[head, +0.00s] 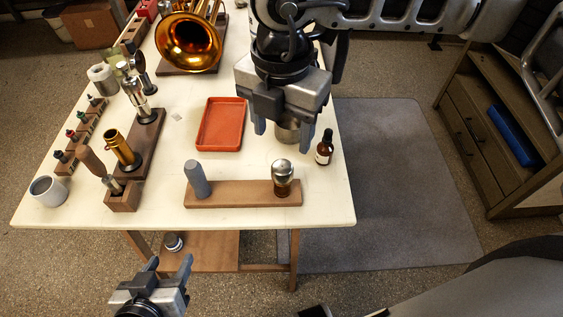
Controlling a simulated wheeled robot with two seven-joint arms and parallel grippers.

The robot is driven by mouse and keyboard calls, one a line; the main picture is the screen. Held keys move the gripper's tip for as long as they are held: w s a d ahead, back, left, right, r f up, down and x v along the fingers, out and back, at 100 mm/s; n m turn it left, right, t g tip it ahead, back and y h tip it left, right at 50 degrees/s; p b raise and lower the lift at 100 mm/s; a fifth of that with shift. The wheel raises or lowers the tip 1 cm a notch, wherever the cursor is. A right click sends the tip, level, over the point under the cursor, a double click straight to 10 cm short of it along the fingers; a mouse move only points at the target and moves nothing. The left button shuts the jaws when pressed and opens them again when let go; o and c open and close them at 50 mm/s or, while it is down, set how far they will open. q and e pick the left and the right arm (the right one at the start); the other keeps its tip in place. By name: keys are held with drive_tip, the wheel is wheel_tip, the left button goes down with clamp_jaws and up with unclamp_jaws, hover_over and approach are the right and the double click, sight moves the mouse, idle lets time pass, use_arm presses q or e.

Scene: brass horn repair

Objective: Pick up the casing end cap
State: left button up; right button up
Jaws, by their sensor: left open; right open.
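A small round silver piece with a dark rim (173,242), which looks like the casing end cap, lies on the low wooden shelf (215,252) under the table's front edge. It is small, so I cannot be certain of it. My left gripper (170,263) is open and empty at the bottom of the head view, with its fingertips just below the cap in the picture, apart from it. My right gripper (287,133) is open over the table's right side. A silver cylindrical cup (288,131) shows between its fingers, partly hidden; I cannot tell whether they touch it.
On the table (95,200) stand a brown bottle (324,147), a red tray (221,124), a wooden board (235,194) with a grey peg and a metal knob, a brass tube (121,149), a white mug (48,191) and a horn (188,42). The table edge overhangs the shelf.

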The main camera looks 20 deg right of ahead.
sight(284, 164)
drive_tip(key=f, duration=0.4)
drive_tip(key=f+p, duration=0.1)
drive_tip(key=f, duration=0.4)
drive_tip(key=shift+w+d, duration=0.15)
drive_tip(key=shift+d, duration=0.05)
drive_tip(key=c, duration=1)
